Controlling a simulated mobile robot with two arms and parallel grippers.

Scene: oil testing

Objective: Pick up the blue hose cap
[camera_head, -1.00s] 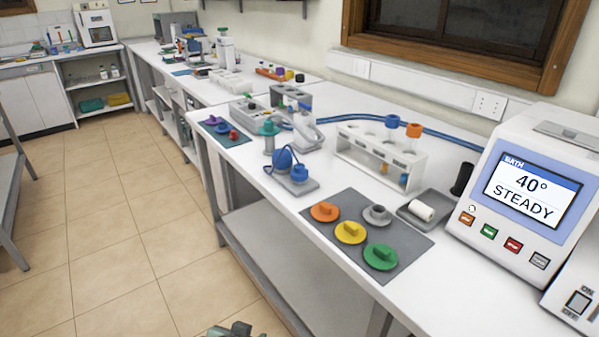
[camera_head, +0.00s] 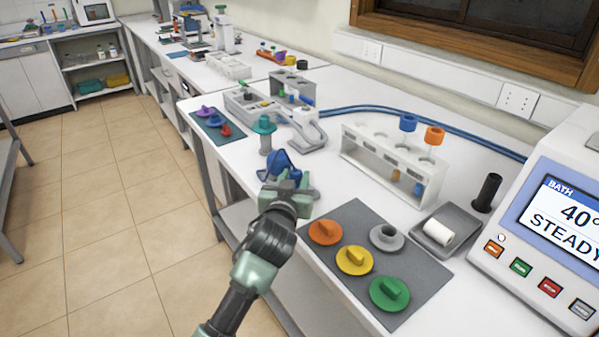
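A blue rounded piece (camera_head: 277,163) shows just beyond my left gripper, near the front edge of the bench. The small blue cap seen earlier on a grey base beside it is now mostly hidden by my gripper, so I cannot tell whether they touch. My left gripper (camera_head: 290,181) reaches in from the bottom over this grey base (camera_head: 312,193). Its fingers are seen from behind, and their opening does not show. My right gripper is not in view.
A grey mat (camera_head: 345,217) holds orange, yellow, green and grey caps right of my arm. Behind stand a white tube rack (camera_head: 353,159), a grey tray (camera_head: 461,222) and the bath unit (camera_head: 530,262). A teal-topped post (camera_head: 264,140) stands close beyond the gripper.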

